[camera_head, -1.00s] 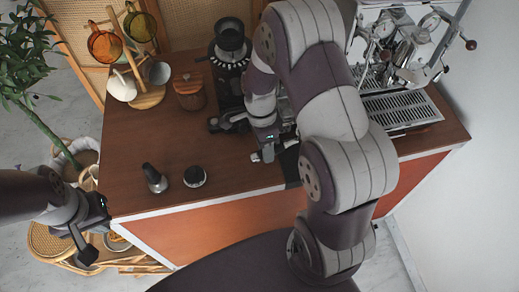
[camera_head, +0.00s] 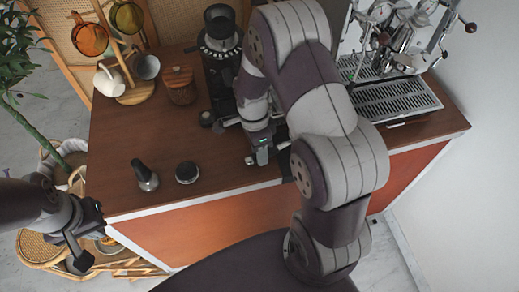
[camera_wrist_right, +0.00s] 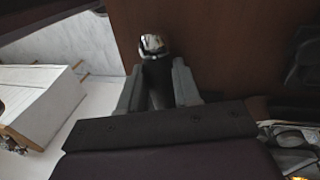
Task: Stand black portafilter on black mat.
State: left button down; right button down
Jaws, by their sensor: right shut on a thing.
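My right gripper (camera_wrist_right: 158,88) is shut on the black handle of the portafilter (camera_wrist_right: 157,78). A shiny metal end shows beyond the fingers in the right wrist view, above the brown counter. In the head view my right gripper (camera_head: 238,140) is over the counter, in front of the grinder, and my arm hides most of the portafilter there. A dark patch that looks like the black mat (camera_head: 284,166) shows at the counter's front edge, partly covered by my right arm. My left gripper (camera_head: 88,236) is open and empty, off the counter's left front corner.
A tamper (camera_head: 147,177) and a round black tool (camera_head: 187,172) stand on the front left of the counter (camera_head: 130,130). A wooden canister (camera_head: 180,86), a mug stand (camera_head: 130,92) and a grinder (camera_head: 219,45) are behind. The espresso machine (camera_head: 395,100) is at right.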

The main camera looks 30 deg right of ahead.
jog(key=c, duration=0.7)
grip_release()
jog(key=r, duration=0.4)
jog(key=w+r+p, duration=0.1)
jog(key=r, duration=0.3)
jog(key=w+r+p, duration=0.1)
jog(key=r, duration=0.3)
jog(key=shift+w+r, duration=0.2)
jog(key=shift+w, duration=0.05)
